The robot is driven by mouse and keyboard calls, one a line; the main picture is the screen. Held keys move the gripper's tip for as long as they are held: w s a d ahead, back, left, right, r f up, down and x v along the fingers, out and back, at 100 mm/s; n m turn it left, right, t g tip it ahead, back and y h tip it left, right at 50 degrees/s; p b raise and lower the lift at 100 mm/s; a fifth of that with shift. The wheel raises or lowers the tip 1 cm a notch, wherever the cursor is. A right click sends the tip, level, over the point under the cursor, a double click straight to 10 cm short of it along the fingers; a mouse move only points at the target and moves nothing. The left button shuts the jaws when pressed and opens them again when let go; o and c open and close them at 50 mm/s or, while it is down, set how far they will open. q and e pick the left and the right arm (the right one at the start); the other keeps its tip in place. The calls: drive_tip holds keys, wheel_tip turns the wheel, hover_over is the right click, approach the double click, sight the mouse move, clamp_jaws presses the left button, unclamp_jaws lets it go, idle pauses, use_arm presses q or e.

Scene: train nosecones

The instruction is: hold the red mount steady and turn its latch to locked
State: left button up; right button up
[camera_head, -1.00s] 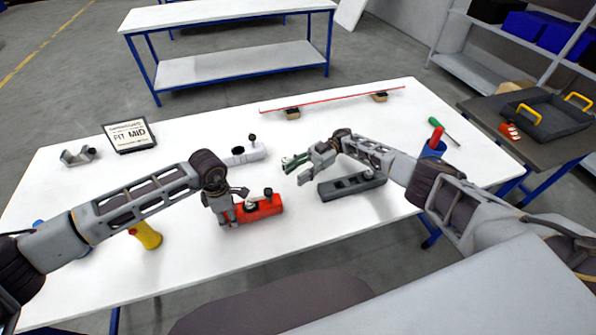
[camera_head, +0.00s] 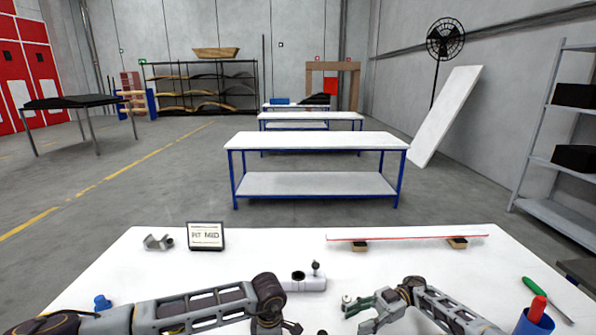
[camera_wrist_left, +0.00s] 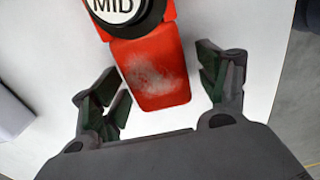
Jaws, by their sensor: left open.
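In the left wrist view the red mount (camera_wrist_left: 155,75) lies on the white table, with a black round piece and a white "MID" label (camera_wrist_left: 113,8) at the top edge. My left gripper (camera_wrist_left: 160,88) is open, one finger on each side of the mount's near end, with gaps on both sides. The latch's position cannot be told. In the head view the mount is almost wholly below the frame. My right gripper (camera_head: 359,313) is open and empty above the table, right of the white mount (camera_head: 303,282).
A "FIT MID" sign (camera_head: 206,236) and a metal bracket (camera_head: 157,242) stand at the back left. A red-edged strip (camera_head: 405,237) rests on two blocks. The back middle of the table is clear.

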use_arm(q)
wheel_tip(320, 180, up, 12)
idle(0.6)
drive_tip(key=shift+f, duration=0.15)
